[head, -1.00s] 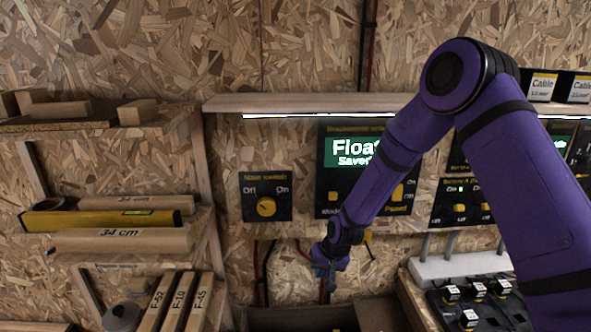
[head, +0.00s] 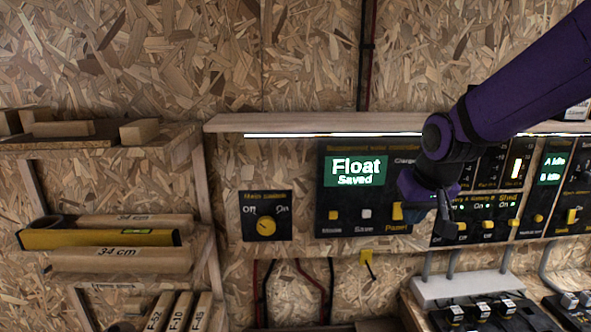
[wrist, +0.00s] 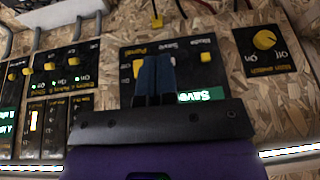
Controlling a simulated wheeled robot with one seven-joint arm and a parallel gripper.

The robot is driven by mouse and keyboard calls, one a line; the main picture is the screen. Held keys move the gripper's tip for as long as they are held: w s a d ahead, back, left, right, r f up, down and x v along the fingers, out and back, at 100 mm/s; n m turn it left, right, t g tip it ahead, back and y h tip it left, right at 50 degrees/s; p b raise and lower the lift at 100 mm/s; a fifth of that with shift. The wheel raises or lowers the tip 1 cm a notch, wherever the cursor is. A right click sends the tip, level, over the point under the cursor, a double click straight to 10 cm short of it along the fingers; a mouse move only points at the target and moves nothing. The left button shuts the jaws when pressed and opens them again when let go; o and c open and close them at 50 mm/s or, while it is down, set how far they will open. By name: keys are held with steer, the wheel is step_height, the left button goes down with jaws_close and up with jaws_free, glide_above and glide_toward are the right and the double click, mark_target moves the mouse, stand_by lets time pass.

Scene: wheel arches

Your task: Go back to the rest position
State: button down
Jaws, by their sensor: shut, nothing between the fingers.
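My gripper (head: 441,222) is in front of the right part of the control panels in the head view, at the end of my purple arm. In the wrist view my gripper (wrist: 153,60) shows its two blue-grey fingers side by side, shut with nothing between them. Behind the fingers is the black panel (head: 336,218) with a green screen (head: 356,171) reading "Float Saved". My gripper looks apart from the panel, though the exact gap is hard to tell.
A main switch with a yellow knob (head: 266,227) is left of the screen panel. A wooden shelf (head: 330,122) with a light strip runs above the panels. Racks with a yellow level (head: 95,239) and wooden pieces stand at the left. Black devices (head: 480,312) sit at lower right.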

steer(key=s+d+r, duration=0.2)
steer(key=s, duration=0.5)
steer(key=s+d+r, duration=0.3)
steer(key=s, duration=0.4)
steer(key=s+d+r+m+t, duration=0.1)
steer(key=s+d+r, duration=0.1)
steer(key=s, duration=0.5)
steer(key=shift+s+d+r+h, duration=0.2)
steer(key=shift+d+r+h, duration=0.2)
steer(key=shift+r, duration=0.25)
steer(key=shift+w+a, duration=0.1)
